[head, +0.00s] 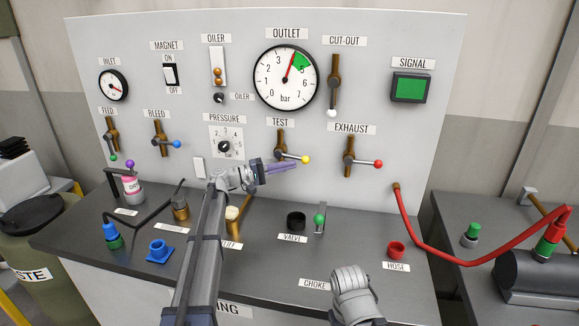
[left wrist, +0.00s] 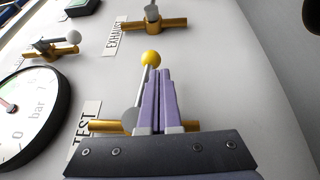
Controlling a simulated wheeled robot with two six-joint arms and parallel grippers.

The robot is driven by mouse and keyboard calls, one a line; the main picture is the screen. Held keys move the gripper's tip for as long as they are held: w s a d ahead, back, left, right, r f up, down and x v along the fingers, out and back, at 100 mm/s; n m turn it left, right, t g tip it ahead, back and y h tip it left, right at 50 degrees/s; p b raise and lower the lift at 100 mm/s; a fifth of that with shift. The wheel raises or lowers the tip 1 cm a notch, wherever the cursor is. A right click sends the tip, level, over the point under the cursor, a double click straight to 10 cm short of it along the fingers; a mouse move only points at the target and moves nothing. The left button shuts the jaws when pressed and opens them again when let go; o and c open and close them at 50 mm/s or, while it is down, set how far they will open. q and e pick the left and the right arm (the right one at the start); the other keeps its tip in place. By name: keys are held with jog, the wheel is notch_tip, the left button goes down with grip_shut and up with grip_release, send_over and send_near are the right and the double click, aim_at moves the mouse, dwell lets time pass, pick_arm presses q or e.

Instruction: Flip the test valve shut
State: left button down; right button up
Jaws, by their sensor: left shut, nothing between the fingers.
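The test valve (head: 281,145) is a brass fitting on the grey panel under the TEST label. Its thin lever ends in a yellow knob (head: 306,159) and points right, tilted slightly down. My left gripper (head: 292,167) has its purple fingers shut and empty, just below the lever in the head view. In the left wrist view the shut fingers (left wrist: 161,72) lie alongside the lever, their tips close to the yellow knob (left wrist: 151,58). I cannot tell whether they touch it. The brass body (left wrist: 105,126) is partly hidden behind the fingers. My right gripper's fingers do not show.
The exhaust valve (head: 349,157) with a red knob is to the right, and the cut-out valve (head: 334,80) is above. The pressure dial (head: 224,146) is to the left. The outlet gauge (head: 286,77) reads near 4. A black cup (head: 296,220) and green-knobbed lever (head: 319,219) stand below.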

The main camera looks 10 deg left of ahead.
pick_arm(q)
jog(key=v, duration=0.7)
jog(key=shift+b, duration=0.3)
jog(key=shift+r, duration=0.1)
